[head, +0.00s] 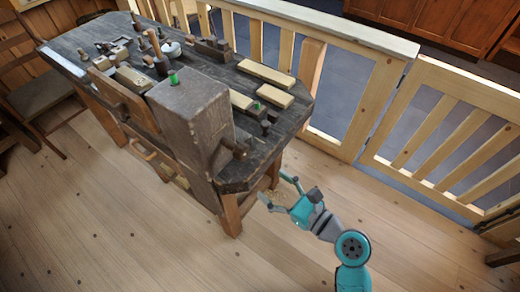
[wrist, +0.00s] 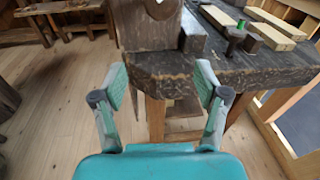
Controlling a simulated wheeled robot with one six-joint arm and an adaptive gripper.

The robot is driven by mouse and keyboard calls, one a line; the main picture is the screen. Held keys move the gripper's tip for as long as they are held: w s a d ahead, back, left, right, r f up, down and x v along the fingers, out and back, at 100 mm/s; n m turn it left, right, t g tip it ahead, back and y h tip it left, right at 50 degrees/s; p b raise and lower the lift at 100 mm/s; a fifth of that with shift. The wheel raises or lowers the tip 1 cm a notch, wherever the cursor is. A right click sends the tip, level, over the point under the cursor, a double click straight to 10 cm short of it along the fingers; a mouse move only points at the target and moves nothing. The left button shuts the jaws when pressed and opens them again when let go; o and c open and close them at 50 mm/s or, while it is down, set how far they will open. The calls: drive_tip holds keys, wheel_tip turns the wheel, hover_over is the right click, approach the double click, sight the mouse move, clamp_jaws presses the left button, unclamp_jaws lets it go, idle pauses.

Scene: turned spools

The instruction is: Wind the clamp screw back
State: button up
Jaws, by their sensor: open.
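A dark wooden workbench (head: 70,62) carries a big upright wooden block (head: 190,118) at its front. A short dark wooden peg or screw end (head: 237,150) sticks out from the block's right side; it looks like the clamp screw, but I cannot be sure. My gripper (head: 279,192) is open and empty, off the bench's near right corner and apart from the screw. In the wrist view, my gripper (wrist: 161,86) has its fingers spread, with the bench corner (wrist: 165,70) between and beyond them.
Pale wood blocks (head: 265,74) and several tools lie on the bench top. A wooden railing (head: 380,100) runs behind the bench, and a chair (head: 40,95) stands at left. The plank floor (head: 130,225) in front is clear.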

sight(246, 155)
drive_tip(key=w+a+r, duration=0.1)
drive_tip(key=w+a, duration=0.1)
drive_tip(key=w+a+r+y, duration=0.1)
drive_tip(key=w+a, duration=0.2)
drive_tip(key=w+a+r+m+y, duration=0.1)
drive_tip(key=w+a+r, duration=0.1)
drive_tip(key=w+a, duration=0.1)
drive_tip(key=shift+w+g, duration=0.2)
drive_tip(key=shift+g, duration=0.2)
drive_tip(key=c, duration=1.2)
